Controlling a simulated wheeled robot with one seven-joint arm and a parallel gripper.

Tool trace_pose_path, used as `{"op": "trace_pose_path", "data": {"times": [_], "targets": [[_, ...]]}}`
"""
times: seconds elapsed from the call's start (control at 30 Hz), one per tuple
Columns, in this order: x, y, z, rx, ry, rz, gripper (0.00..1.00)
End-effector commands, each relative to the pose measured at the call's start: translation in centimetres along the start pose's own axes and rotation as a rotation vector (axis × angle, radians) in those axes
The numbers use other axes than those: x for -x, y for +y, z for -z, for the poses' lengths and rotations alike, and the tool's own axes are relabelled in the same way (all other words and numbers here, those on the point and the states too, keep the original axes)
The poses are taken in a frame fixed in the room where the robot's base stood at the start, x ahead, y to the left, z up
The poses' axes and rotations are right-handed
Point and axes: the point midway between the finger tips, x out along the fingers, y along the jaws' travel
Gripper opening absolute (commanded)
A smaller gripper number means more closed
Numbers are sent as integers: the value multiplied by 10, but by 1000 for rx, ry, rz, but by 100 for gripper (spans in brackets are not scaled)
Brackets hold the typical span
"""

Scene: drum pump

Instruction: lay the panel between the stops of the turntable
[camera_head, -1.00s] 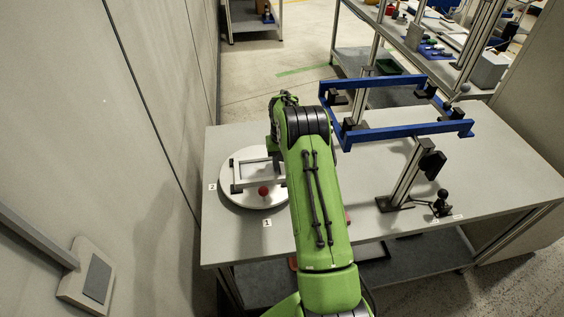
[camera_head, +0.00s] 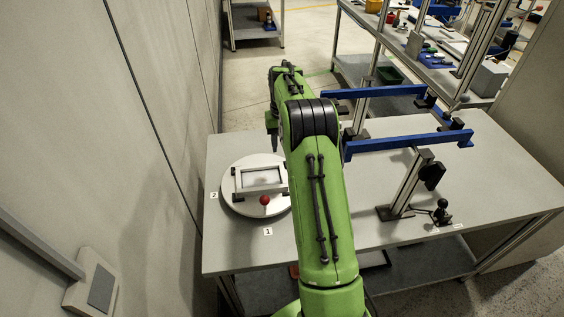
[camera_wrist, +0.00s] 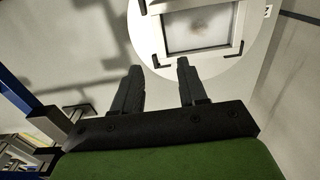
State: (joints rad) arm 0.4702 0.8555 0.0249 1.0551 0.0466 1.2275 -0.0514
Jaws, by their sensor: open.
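The panel (camera_head: 262,178), a light frame around a grey pane with a smudge, lies on the round white turntable (camera_head: 237,207). In the wrist view the panel (camera_wrist: 200,27) appears flat, with dark corner stops (camera_wrist: 155,61) close around its visible corners. My arm hides the right side of the turntable in the head view. My gripper (camera_wrist: 160,66) is open and empty, with its two dark fingers apart in front of the panel's near edge. In the head view the gripper (camera_head: 273,140) hangs above the table beyond the turntable, clear of the panel.
A red knob (camera_head: 264,200) stands at the turntable's front. A blue rack (camera_head: 410,143) on posts stands to the right of my arm, with a small black device (camera_head: 441,212) near it. A wall (camera_head: 150,130) runs close along the left. The table's front left is clear.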

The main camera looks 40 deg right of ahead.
Motion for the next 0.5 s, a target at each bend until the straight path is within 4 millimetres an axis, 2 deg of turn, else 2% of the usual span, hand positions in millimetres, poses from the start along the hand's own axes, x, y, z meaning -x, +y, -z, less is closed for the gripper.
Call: {"op": "trace_pose_path", "data": {"times": [0.07,0.17,0.3,0.37,0.4,0.47,0.5], "targets": [[26,-13,-10,27,29,-1,42],[73,-38,-40,80,84,-3,42],[130,-69,-102,159,169,2,42],[148,-78,-132,191,206,7,42],[158,-83,-154,213,230,11,42],[169,-88,-186,245,267,19,42],[174,-91,-208,267,291,25,42]]}}
